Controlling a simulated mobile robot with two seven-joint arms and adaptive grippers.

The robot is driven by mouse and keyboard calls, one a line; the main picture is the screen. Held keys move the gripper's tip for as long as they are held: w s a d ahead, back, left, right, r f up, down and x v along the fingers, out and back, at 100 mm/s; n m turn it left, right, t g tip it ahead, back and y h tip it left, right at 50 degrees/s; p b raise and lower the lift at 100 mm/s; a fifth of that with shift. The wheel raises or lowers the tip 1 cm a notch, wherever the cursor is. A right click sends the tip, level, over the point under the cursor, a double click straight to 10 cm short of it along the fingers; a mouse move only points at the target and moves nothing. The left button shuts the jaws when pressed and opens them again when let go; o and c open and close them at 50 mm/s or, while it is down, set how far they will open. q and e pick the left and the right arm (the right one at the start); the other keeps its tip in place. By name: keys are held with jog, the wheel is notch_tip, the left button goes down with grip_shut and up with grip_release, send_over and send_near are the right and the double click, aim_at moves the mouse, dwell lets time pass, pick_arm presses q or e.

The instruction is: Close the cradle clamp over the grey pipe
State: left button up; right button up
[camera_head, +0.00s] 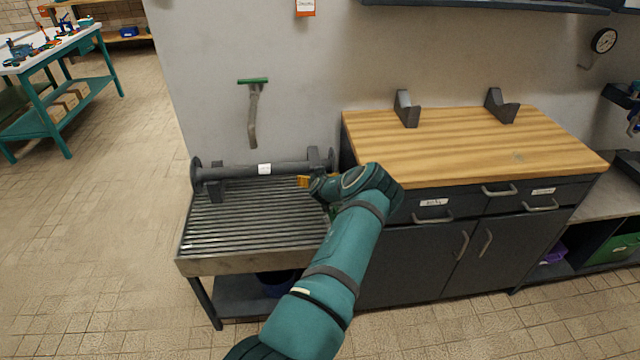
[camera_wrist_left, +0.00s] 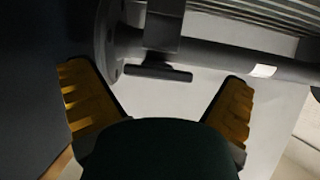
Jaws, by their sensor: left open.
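The grey pipe (camera_head: 240,171) has round flanged ends and a white label. It lies level along the back of the slatted rack, by the wall. A dark support (camera_head: 216,188) stands at its left end; the right end is partly hidden by my arm. My left gripper (camera_head: 305,182) is open near that right end, its yellow finger pads just in front of the pipe. In the left wrist view, the pipe (camera_wrist_left: 215,55) and its flange lie beyond the open fingers. A dark crosspiece with a flat bar (camera_wrist_left: 158,72) meets the pipe; I cannot tell whether it is the clamp. Nothing is between the fingers.
The slatted metal rack (camera_head: 250,215) is bare in front of the pipe. A wood-topped cabinet (camera_head: 470,145) stands on the right with two dark notched blocks (camera_head: 407,109) (camera_head: 501,107) at its back. A green-edged squeegee (camera_head: 253,100) hangs on the wall.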

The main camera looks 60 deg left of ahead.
pick_arm(q)
jog(key=v, duration=1)
jog(key=shift+d, duration=0.25)
jog(key=shift+s+r, duration=0.1)
jog(key=shift+r, duration=0.05)
